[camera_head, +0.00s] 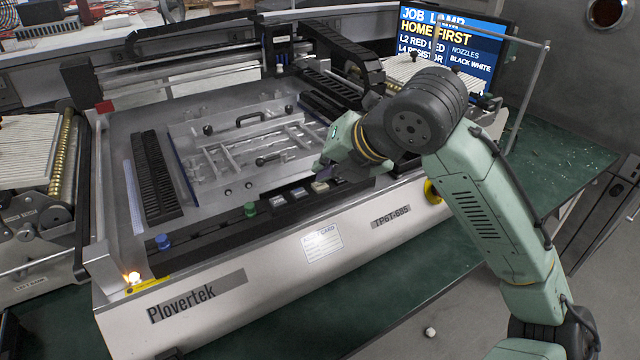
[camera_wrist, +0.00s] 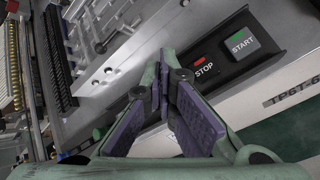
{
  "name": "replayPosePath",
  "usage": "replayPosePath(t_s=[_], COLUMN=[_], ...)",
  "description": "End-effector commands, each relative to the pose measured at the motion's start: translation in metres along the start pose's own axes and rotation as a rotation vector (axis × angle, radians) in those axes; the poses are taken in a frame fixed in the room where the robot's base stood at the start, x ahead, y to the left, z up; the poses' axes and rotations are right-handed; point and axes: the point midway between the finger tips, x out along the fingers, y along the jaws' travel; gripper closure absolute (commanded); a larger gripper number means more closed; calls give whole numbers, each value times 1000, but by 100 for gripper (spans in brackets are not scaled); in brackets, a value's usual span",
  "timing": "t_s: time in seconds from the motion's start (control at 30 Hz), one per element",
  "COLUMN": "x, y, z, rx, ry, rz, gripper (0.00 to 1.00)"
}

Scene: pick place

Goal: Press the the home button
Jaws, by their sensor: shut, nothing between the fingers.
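The machine's front panel holds a dark button strip (camera_wrist: 268,58). In the wrist view it carries a STOP button (camera_wrist: 204,67) with a red mark and a START button (camera_wrist: 240,43) with a green mark. No button labelled HOME is readable; my fingers cover the strip left of STOP. In the head view several small keys (camera_head: 278,201) sit in this strip, their labels too small to read. My gripper (camera_head: 328,164) is shut and empty over the right part of the strip. Its purple-padded fingers (camera_wrist: 163,82) show left of STOP; I cannot tell whether they touch anything.
A green knob (camera_head: 250,209) and a blue knob (camera_head: 163,241) stand along the front edge. A yellow-ringed button (camera_head: 432,191) is right of my gripper. The screen (camera_head: 455,45) reads "HOME FIRST". A raised frame with handles (camera_head: 262,117) lies behind the strip.

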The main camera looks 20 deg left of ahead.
Motion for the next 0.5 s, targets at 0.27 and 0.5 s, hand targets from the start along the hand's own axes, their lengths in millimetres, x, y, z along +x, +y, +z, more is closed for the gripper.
replayPosePath(t_s=[0.27, 0.5], x=[2, 4], y=[-1, -3], z=[-1, -3], rx=[0, 0], ry=[0, 0], rz=[0, 0], gripper=[100, 100])
